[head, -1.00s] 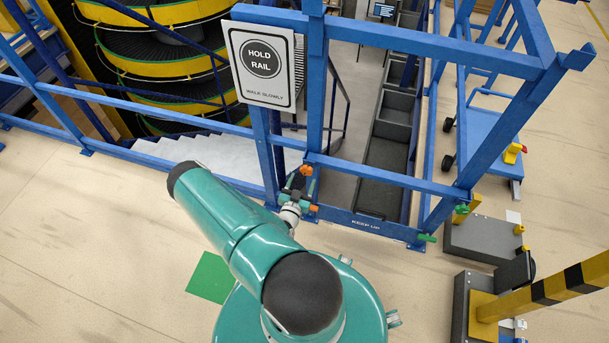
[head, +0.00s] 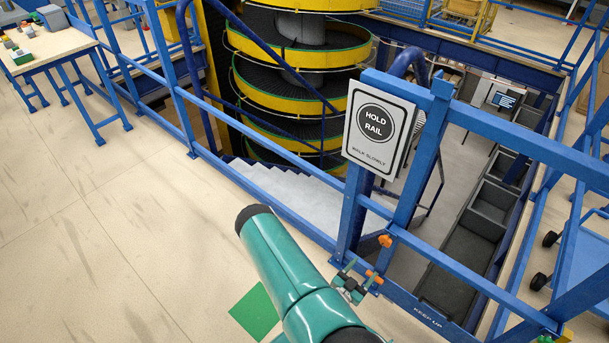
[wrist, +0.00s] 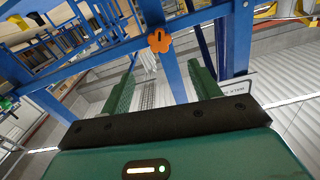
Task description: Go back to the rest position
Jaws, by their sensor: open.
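My gripper (head: 358,282) is in front of the blue railing, near the foot of the post that carries the sign. In the wrist view my gripper (wrist: 160,92) shows two green fingers spread wide apart, with nothing between them. An orange knob (wrist: 160,40) on the blue railing lies beyond the fingertips. In the head view an orange knob (head: 385,240) sits on the railing just above my gripper. My green arm covers part of the floor and the railing's base.
The blue railing (head: 268,132) guards a stair opening with grey steps (head: 305,195). A "HOLD RAIL" sign (head: 378,130) hangs on it. A yellow spiral conveyor (head: 290,60) stands behind. A green floor mark (head: 255,310) lies beside my arm. Open floor (head: 100,230) is at left; a workbench (head: 45,50) stands far left.

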